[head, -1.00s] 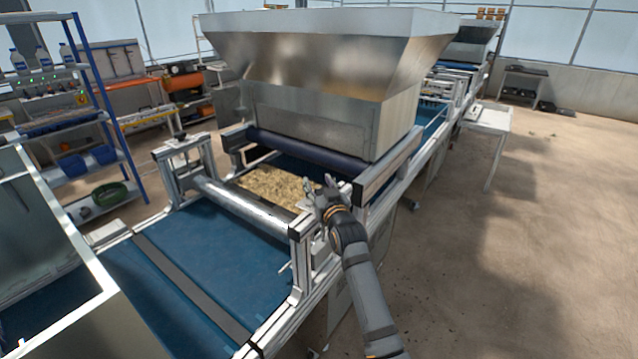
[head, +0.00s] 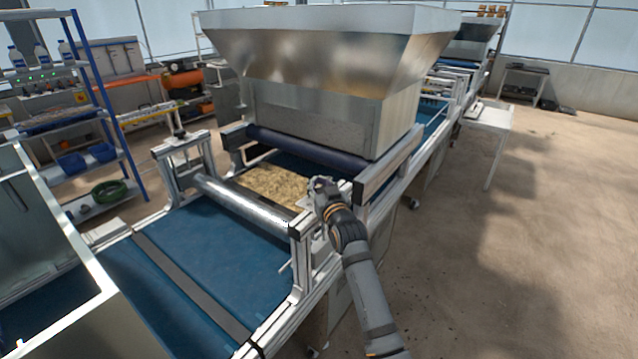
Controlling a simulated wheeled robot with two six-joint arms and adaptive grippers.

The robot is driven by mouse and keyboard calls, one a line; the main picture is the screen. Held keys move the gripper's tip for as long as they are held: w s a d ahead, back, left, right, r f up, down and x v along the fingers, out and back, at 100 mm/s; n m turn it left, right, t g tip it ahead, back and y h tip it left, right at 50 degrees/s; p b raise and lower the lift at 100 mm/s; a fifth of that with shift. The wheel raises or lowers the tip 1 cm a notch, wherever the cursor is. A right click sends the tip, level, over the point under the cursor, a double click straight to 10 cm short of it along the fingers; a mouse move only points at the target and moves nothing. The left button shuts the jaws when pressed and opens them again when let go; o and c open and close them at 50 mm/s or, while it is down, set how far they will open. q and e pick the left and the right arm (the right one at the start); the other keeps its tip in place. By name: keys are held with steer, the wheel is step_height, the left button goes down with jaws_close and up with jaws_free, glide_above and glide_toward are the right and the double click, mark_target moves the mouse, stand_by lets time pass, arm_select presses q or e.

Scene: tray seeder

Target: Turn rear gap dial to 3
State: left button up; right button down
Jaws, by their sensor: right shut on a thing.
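My right gripper (head: 318,187) is shut above the near right end of the roller frame, beside the top of the right post (head: 303,226). What it is shut on is mostly hidden by the fingers and wrist; by its place it is the rear gap dial. The dial's marks and number cannot be read. The metal roller (head: 240,204) spans between the posts over the blue belt. A small dark knob (head: 179,133) stands on top of the left post (head: 181,165). My left gripper is not in view.
A large metal hopper (head: 325,60) stands over the line behind the roller. Brown material lies in a tray (head: 275,188) on the belt (head: 205,255). A blue shelf rack (head: 98,110) is at the left.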

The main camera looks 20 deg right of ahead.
steer(key=shift+f+n+y, duration=0.2)
steer(key=shift+n+y, duration=0.1)
steer(key=shift+y, duration=0.2)
steer(key=shift+a+y, duration=0.15)
steer(key=shift+y, duration=0.15)
steer(key=shift+s+a+f+n+y+b, duration=0.1)
steer(key=shift+f+n+y+b, duration=0.1)
steer(key=shift+n+y+b, duration=0.35)
steer(key=n+y+b, duration=0.1)
steer(key=b, duration=0.2)
steer(key=n+g+y+b, duration=0.1)
steer(key=y+b, duration=0.1)
steer(key=b, duration=0.1)
steer(key=a+n+y+b, duration=0.1)
steer(key=y+b, duration=0.1)
steer(key=shift+s+a+f+n+g+b, duration=0.15)
steer(key=shift+n+g+b, duration=0.1)
steer(key=shift+g+b, duration=0.15)
steer(key=shift+s+a+r+n+g+y+b, duration=0.1)
steer(key=shift+r+n+g+y+b, duration=0.25)
steer(key=shift+y+b, duration=0.3)
steer(key=c, duration=1.4)
jaws_free()
steer(key=o, duration=0.3)
steer(key=shift+s+r, duration=0.1)
steer(key=shift+r, duration=0.1)
